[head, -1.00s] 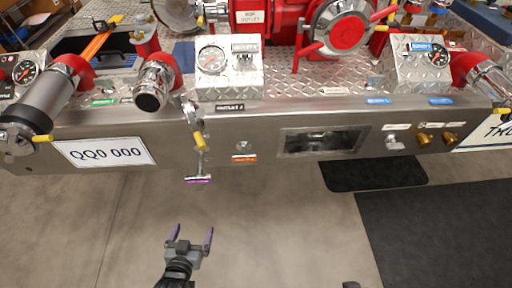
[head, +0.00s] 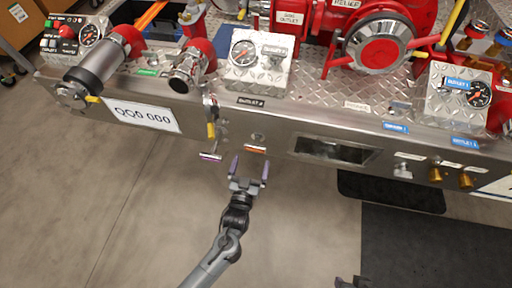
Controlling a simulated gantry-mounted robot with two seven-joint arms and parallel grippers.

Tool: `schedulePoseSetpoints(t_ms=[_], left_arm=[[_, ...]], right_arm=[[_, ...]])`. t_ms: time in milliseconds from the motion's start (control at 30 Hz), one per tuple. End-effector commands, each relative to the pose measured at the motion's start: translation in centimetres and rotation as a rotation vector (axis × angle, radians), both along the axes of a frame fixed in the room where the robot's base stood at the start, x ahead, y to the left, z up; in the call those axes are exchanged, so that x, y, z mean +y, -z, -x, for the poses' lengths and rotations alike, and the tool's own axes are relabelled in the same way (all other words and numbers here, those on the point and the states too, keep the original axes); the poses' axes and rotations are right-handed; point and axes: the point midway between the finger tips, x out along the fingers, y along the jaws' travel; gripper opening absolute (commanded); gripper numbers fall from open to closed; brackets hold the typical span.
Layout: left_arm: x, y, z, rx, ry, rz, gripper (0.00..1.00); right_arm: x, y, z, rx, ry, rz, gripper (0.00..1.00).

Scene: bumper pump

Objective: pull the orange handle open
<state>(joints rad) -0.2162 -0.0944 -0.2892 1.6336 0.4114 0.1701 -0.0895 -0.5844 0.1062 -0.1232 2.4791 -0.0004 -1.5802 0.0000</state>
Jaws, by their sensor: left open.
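The orange handle shows as a small orange-faced bar (head: 256,150) on the front of the steel bumper (head: 300,125), just below a small round metal fitting (head: 258,138). My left gripper (head: 250,166) is open and empty. Its two purple fingertips point up toward the bumper, one to each side of the orange bar and a little below it in the picture. I cannot tell the remaining depth between them; no contact shows. Only a dark tip of my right gripper (head: 352,283) shows at the bottom edge, so its jaws cannot be judged.
A purple-faced T-handle (head: 210,156) sticks out close to the left of my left gripper, under a yellow lever (head: 211,131). A recessed opening (head: 335,150) and brass caps (head: 435,174) lie to the right. The floor below the bumper is open, with dark mats (head: 430,245) at right.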

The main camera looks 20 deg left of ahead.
Motion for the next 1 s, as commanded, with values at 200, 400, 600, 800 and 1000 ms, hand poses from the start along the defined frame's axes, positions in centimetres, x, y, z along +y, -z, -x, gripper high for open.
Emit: schedulePoseSetpoints(t_ms=[200, 400, 600, 800, 1000], left_arm=[[0.6, 0.3, -3.7, -0.002, -0.001, 0.000, 1.00], [1.0, 0.2, -6.0, -0.001, -0.002, 0.000, 1.00], [1.1, 0.1, -7.0, 0.001, -0.001, 0.000, 1.00], [1.1, 0.0, -7.2, 0.001, -0.001, 0.000, 1.00], [1.1, 0.0, -7.1, 0.001, -0.001, 0.000, 0.85]], right_arm=[[-0.6, 1.7, -0.2, -0.005, -0.005, 0.017, 0.43], [-0.5, 2.6, -0.1, -0.004, -0.009, 0.019, 0.43], [-0.5, 2.9, -0.2, -0.005, -0.009, 0.019, 0.43], [-0.4, 2.8, -0.2, -0.005, -0.007, 0.015, 0.43], [-0.3, 2.8, -0.2, -0.006, -0.002, 0.009, 0.43]])
